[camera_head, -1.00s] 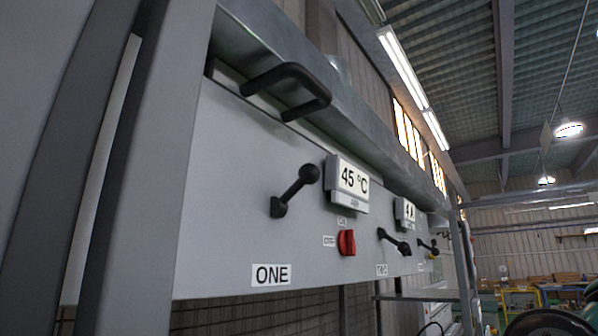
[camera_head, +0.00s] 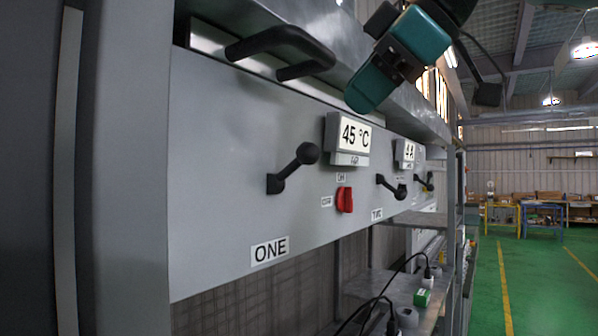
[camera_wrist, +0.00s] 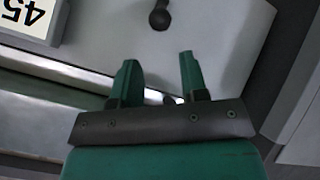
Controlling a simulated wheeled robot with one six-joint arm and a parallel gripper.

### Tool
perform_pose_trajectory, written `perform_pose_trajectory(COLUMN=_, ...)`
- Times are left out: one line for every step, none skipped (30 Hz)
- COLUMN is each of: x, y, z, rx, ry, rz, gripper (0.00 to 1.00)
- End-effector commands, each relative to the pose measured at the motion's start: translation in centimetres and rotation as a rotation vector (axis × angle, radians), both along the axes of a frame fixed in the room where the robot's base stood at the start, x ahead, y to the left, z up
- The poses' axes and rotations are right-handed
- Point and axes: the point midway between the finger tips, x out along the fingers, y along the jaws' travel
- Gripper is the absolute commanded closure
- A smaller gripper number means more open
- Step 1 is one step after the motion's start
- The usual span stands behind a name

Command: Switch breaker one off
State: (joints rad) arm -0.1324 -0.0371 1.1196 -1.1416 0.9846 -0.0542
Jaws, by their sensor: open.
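Breaker one's black lever (camera_head: 293,167) sits on the grey panel (camera_head: 225,180) above the label "ONE" (camera_head: 270,250). It points up and right, with its ball knob at the upper end. Part of this lever, with its round knob (camera_wrist: 159,19), shows at the top of the wrist view. My gripper (camera_wrist: 158,75) is open and empty, its two teal fingers apart. The knob is beyond the fingertips, not touching them. In the head view my teal gripper and wrist are at the top right, above the temperature display; the fingertips are not clear there.
A "45 °C" display (camera_head: 348,138) and a red rotary switch (camera_head: 345,199) are right of the lever. Breaker two's lever (camera_head: 390,187) is farther right. A black handle (camera_head: 281,47) sticks out above the panel. Open green floor (camera_head: 530,285) lies at right.

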Motion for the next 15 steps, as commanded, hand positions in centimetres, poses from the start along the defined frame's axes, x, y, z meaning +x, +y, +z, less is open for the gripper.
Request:
perform_pose_trajectory(x=0.6, y=0.9, z=-1.7, rx=0.000, ry=0.004, rz=0.005, gripper=0.60)
perform_pose_trajectory(x=0.9, y=1.3, z=-2.1, rx=0.000, ry=0.004, rz=0.006, gripper=0.60)
perform_pose_trajectory(x=1.4, y=1.8, z=-2.6, rx=0.001, ry=0.003, rz=0.006, gripper=0.60)
perform_pose_trajectory(x=1.8, y=2.2, z=-3.0, rx=0.001, ry=0.004, rz=0.005, gripper=0.60)
perform_pose_trajectory(x=2.1, y=2.7, z=-3.5, rx=0.001, ry=0.004, rz=0.005, gripper=0.60)
perform_pose_trajectory(x=2.6, y=3.2, z=-4.0, rx=0.000, ry=0.004, rz=0.005, gripper=0.60)
perform_pose_trajectory(x=3.0, y=3.6, z=-4.4, rx=0.001, ry=0.004, rz=0.005, gripper=0.60)
perform_pose_trajectory(x=3.3, y=4.0, z=-4.8, rx=0.000, ry=0.004, rz=0.004, gripper=0.60)
perform_pose_trajectory(x=3.8, y=4.5, z=-5.3, rx=0.000, ry=0.004, rz=0.005, gripper=0.60)
perform_pose_trajectory(x=4.1, y=4.8, z=-5.6, rx=0.001, ry=0.004, rz=0.003, gripper=0.60)
perform_pose_trajectory(x=4.5, y=5.2, z=-5.9, rx=0.001, ry=0.004, rz=0.003, gripper=0.60)
perform_pose_trajectory(x=4.9, y=5.6, z=-6.4, rx=0.001, ry=0.005, rz=0.002, gripper=0.60)
perform_pose_trajectory(x=5.1, y=5.9, z=-6.7, rx=0.001, ry=0.003, rz=0.002, gripper=0.60)
perform_pose_trajectory(x=5.3, y=6.2, z=-7.0, rx=0.001, ry=0.003, rz=0.002, gripper=0.60)
perform_pose_trajectory(x=5.7, y=6.5, z=-7.2, rx=0.000, ry=0.004, rz=0.002, gripper=0.60)
